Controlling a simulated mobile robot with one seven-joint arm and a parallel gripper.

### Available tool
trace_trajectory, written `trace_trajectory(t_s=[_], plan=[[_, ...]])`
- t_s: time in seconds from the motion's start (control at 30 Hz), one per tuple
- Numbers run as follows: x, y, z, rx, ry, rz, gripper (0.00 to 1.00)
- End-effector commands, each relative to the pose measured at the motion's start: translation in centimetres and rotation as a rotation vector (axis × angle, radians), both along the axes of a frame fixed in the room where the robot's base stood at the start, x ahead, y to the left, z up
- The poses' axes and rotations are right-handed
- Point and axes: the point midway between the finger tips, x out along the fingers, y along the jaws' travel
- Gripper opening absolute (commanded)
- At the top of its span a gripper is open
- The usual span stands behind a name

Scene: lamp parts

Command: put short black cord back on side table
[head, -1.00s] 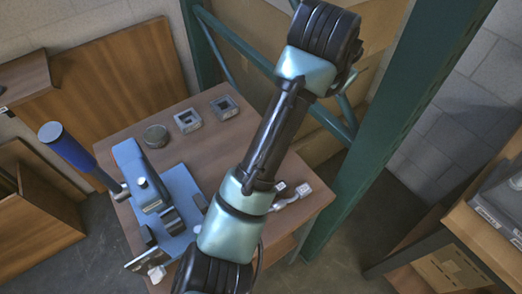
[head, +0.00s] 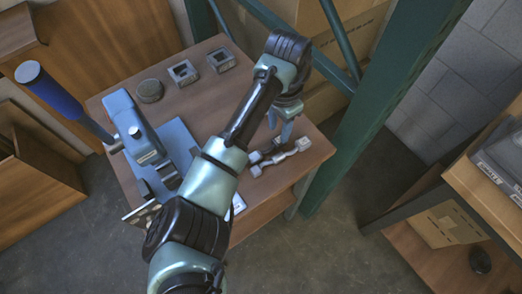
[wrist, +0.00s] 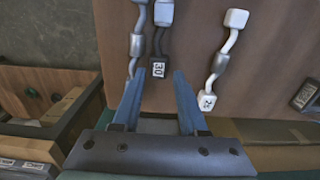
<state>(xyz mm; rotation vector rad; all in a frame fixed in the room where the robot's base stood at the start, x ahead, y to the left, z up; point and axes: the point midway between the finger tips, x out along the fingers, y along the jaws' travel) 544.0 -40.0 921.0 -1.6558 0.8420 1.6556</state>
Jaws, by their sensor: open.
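My gripper (head: 279,126) is open and empty, pointing down over the right part of the side table (head: 222,100). In the wrist view its two fingers (wrist: 158,82) stand apart. A cord with a dark end block marked 30 (wrist: 158,68) lies just beyond the gap between them. This looks like the short black cord, and a dark cord (head: 266,151) also shows below the gripper in the head view. A paler cord (wrist: 137,43) lies left of it in the wrist view. A white-ended cord (wrist: 219,62) lies to the right. Contact with the fingers cannot be told.
A round dark piece (head: 150,90) and two square pieces (head: 184,72) (head: 221,60) lie at the back. A green post (head: 375,120) rises close to the right edge.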

Motion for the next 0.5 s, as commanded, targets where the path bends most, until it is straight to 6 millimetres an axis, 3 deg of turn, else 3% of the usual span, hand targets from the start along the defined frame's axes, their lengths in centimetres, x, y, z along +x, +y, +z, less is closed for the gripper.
trace_trajectory(t_s=[0.23, 0.5], plan=[[-0.1, -0.2, -3.7, 0.001, 0.003, 0.001, 0.42], [-0.1, -0.3, -4.7, 0.0, 0.0, -0.001, 0.42]])
